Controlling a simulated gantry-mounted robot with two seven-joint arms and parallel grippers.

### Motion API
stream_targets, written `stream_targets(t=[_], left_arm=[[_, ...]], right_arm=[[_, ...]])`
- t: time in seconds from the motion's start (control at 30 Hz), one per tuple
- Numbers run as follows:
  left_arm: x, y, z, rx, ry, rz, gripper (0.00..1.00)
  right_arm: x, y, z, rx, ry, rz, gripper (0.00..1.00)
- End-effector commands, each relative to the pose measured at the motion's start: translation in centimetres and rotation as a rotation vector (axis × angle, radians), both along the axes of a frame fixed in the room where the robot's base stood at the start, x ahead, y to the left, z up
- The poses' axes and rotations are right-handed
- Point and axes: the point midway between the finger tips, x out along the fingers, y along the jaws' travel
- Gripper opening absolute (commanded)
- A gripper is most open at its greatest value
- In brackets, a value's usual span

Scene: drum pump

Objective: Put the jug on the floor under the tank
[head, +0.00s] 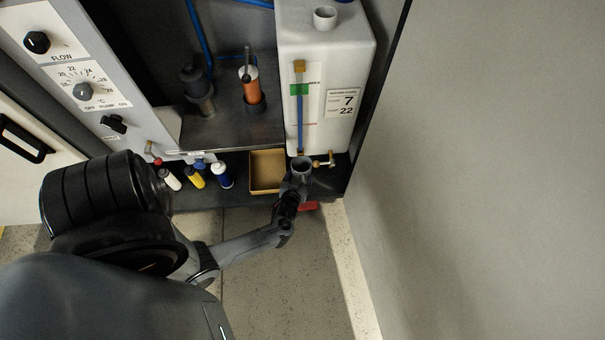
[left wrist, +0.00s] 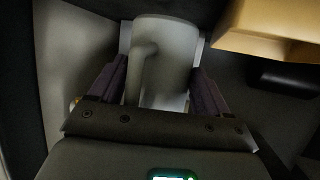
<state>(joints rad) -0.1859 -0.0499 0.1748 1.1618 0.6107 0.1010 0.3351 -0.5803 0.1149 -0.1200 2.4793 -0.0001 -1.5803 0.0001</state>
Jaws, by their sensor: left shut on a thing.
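The jug (head: 301,166) is a small grey cup shape with an open top, just below the front of the white tank (head: 325,75) in the head view. A brass tap (head: 324,162) sticks out of the tank just right of it. My left gripper (head: 293,188) reaches up from below and is shut on the jug. In the left wrist view the pale grey jug (left wrist: 170,62), with its handle facing the camera, sits between the two dark fingers. Its base and the floor under the tank are hidden, so I cannot tell if it touches anything. My right gripper is not in view.
A cardboard box (head: 267,170) stands left of the jug, with several small bottles (head: 196,178) further left. A red object (head: 308,206) lies by the dark base edge. A control panel (head: 78,70) and pump bench (head: 225,125) are at left. A plain wall stands right.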

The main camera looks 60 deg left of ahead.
Motion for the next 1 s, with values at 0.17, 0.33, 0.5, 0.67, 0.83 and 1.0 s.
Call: stream_targets(t=[0.17,0.33,0.5,0.67,0.83,1.0], left_arm=[[0.4,0.5,-0.4,0.000,0.000,0.000,0.15],[1.4,1.6,-1.4,0.002,-0.001,0.000,0.15],[2.6,3.0,-2.9,0.001,0.000,0.001,0.15],[3.0,3.3,-3.1,-0.001,-0.001,0.000,0.15],[3.0,3.3,-3.0,-0.001,-0.001,0.000,0.15],[3.0,3.3,-3.3,-0.001,0.000,0.000,0.15]], right_arm=[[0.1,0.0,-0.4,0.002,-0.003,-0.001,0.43],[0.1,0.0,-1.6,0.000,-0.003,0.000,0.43],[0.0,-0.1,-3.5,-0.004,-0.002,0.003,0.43],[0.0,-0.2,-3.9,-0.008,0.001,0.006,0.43],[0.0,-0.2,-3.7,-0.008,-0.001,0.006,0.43],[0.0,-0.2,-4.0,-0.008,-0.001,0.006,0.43]])
